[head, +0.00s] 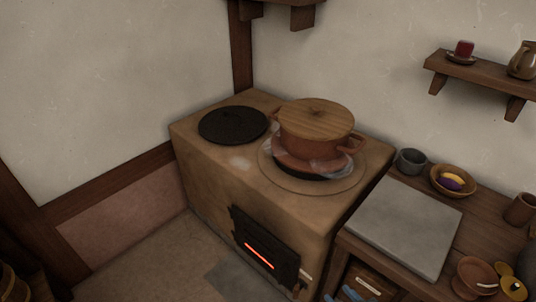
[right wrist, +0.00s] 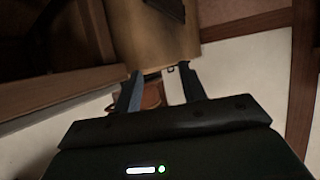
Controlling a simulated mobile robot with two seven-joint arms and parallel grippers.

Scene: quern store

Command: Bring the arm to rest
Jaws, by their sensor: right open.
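My right gripper (right wrist: 163,80) shows in the right wrist view with its two blue-grey fingers apart and nothing held between them. A reddish-brown thing shows beyond the fingers, too dark and partly hidden to name. In the head view, small blue tips at the bottom edge, in front of the counter, look like my right gripper (head: 361,290); the rest is cut off. My left gripper is in neither view.
A clay stove (head: 205,165) carries a lidded pot (head: 305,145) and a black plate (head: 232,125). At right, a counter holds a grey slab (head: 405,225), a grey cup (head: 410,161) and a bowl (head: 453,181).

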